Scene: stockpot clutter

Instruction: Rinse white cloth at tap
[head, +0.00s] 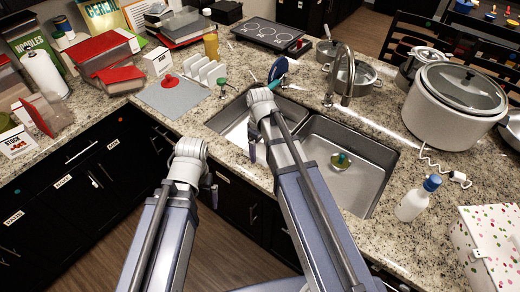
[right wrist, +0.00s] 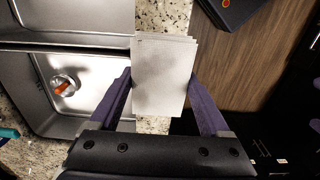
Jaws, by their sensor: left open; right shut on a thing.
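The white cloth (right wrist: 163,78) shows in the right wrist view as a folded, layered rectangle with a faint grey smudge. My right gripper (right wrist: 165,92) is shut on it, a purple finger at each side. The metal tap (head: 346,75) arches behind the sink; no water can be made out. The sink (head: 372,152) has two basins. My left gripper (head: 210,185) is open in front of the counter, its fingertips small in view.
A green and yellow item (head: 341,160) lies in the right basin. A white bottle (head: 412,200) and a large white cooker (head: 452,105) stand right of the sink. A dish rack (head: 204,73) and grey mat (head: 172,98) lie left. Pans stand behind the tap.

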